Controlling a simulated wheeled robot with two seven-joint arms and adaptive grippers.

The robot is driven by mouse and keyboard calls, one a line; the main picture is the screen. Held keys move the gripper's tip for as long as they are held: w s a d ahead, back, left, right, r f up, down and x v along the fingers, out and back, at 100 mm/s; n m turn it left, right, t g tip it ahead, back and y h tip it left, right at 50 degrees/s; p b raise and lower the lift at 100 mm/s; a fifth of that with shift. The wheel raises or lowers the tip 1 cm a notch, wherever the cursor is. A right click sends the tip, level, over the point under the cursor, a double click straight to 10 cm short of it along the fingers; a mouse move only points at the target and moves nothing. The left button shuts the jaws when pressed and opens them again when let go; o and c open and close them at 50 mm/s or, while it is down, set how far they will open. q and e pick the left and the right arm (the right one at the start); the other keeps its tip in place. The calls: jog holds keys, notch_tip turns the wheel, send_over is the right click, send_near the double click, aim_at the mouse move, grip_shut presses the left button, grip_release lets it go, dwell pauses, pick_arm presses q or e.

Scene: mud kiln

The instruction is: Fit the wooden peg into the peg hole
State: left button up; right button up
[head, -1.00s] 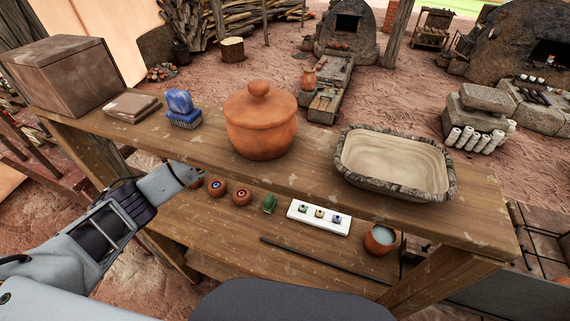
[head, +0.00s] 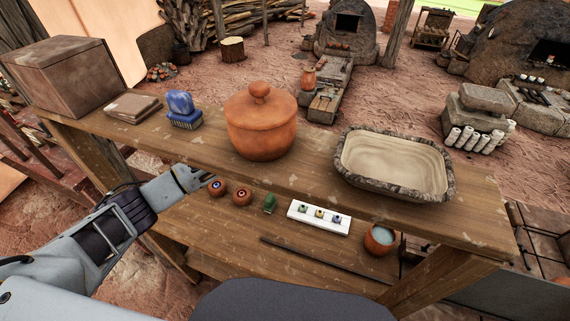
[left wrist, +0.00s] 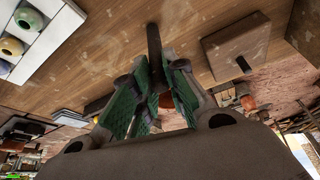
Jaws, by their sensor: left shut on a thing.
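My left gripper (head: 211,178) reaches in from the left at the lower shelf, under the upper board's front edge. The left wrist view shows its green-padded fingers (left wrist: 150,92) close together around a dark, slim rod (left wrist: 153,45), apparently the wooden peg. Its far end sticks out past the fingertips; the gripped part is mostly hidden. I cannot make out the peg or block in the head view. My right gripper is not in view.
The lower shelf holds small round pots (head: 242,197), a green object (head: 270,203), a white tray (head: 297,220), a cup (head: 380,240) and a long dark rod (head: 320,267). A lidded clay pot (head: 261,135) and a stone-rimmed basin (head: 393,190) stand on the upper board (head: 310,165).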

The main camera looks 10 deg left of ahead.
pick_arm(q)
jog(key=shift+f, duration=0.1)
jog(key=o, duration=0.7)
jog(key=shift+o, duration=0.2)
jog(key=v, duration=0.7)
jog(key=shift+r, duration=0.35)
